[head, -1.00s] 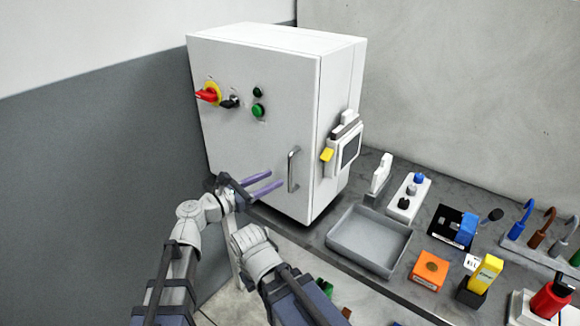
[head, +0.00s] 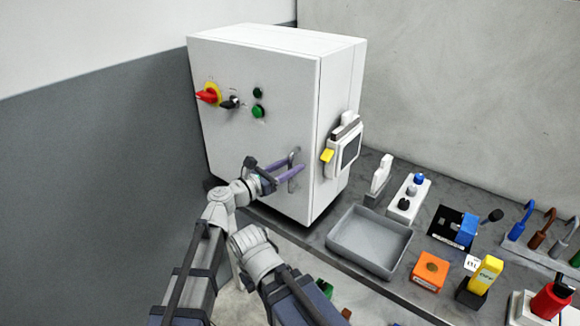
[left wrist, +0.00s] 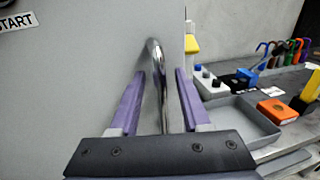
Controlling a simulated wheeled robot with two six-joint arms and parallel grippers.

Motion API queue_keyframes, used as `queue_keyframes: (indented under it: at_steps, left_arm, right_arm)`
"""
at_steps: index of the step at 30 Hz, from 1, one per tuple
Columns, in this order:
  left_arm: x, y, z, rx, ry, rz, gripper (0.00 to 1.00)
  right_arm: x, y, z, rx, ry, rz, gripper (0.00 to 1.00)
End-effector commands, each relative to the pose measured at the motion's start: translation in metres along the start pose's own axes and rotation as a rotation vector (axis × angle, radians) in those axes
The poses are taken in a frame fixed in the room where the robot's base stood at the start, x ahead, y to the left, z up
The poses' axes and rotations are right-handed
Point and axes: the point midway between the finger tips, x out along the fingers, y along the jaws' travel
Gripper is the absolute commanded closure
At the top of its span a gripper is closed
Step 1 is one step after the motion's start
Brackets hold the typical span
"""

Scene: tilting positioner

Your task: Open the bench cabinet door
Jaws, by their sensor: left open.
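The white bench cabinet (head: 240,140) stands on the bench with its door shut. A red and yellow rotary switch (head: 208,95), a black key switch and green buttons sit on the door. The metal bar handle (head: 293,184) is upright near the door's right edge. My left gripper (head: 294,168) is at the handle, open. In the left wrist view the handle (left wrist: 154,80) stands between the two purple fingers (left wrist: 158,85), with gaps on both sides. My right gripper is not seen in the head view; only my right arm shows below.
A grey tray (head: 368,240) lies on the bench right of the cabinet. A pendant with a screen (head: 350,147) hangs on the cabinet's right side. An orange block (head: 430,271), a yellow tool (head: 485,272) and hooks stand further right.

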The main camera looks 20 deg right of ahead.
Motion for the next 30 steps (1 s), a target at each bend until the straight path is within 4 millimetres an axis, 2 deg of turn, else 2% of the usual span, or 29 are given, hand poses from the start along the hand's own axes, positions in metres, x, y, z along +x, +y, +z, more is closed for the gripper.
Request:
queue_keyframes:
  at_steps: [7,20,30]
  left_arm:
    - [0.0004,-0.0002,0.0000,0.000,0.000,0.000,0.53]
    - [0.0002,-0.0002,0.0000,0.000,0.000,-0.001,1.00]
    - [0.0002,-0.0002,0.0000,0.000,0.000,-0.001,1.00]
  right_arm:
    - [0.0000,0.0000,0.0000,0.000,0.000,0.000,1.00]
    - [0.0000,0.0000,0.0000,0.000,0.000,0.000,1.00]
    - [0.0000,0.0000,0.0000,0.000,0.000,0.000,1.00]
